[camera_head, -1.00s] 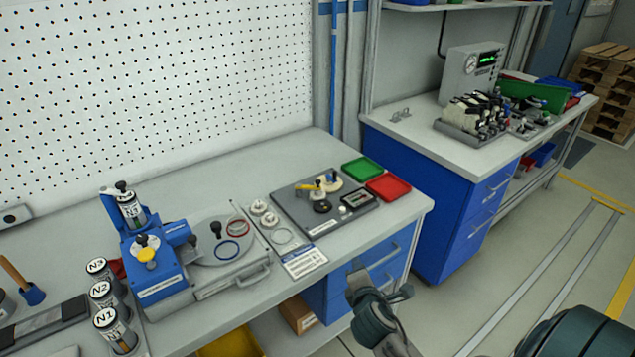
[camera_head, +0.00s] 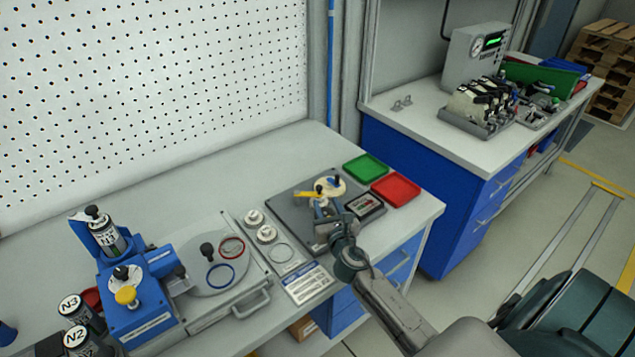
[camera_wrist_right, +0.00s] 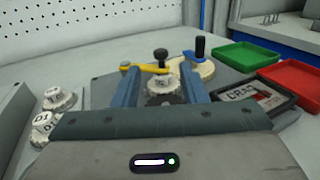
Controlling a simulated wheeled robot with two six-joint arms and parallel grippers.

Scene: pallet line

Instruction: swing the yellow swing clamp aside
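The yellow swing clamp (camera_head: 306,194) is a flat yellow arm on the dark grey fixture plate (camera_head: 286,208); it also shows in the right wrist view (camera_wrist_right: 143,68). A black knob (camera_wrist_right: 161,54) stands at its right end. Behind it is a cream disc (camera_wrist_right: 206,69) with an upright blue-and-black handle (camera_wrist_right: 199,47). My right gripper (camera_head: 325,212) is over the plate on the clamp's near side. In the wrist view its two blue fingers (camera_wrist_right: 163,88) are apart, with a white ribbed cap (camera_wrist_right: 165,88) visible between them. I cannot tell whether they touch anything. My left gripper is out of view.
Green (camera_head: 366,167) and red (camera_head: 396,189) trays lie right of the plate. A dark framed card (camera_wrist_right: 252,100) is close to the right finger. White round parts (camera_head: 266,233) stand left. A blue press-like device (camera_head: 140,290) is farther left.

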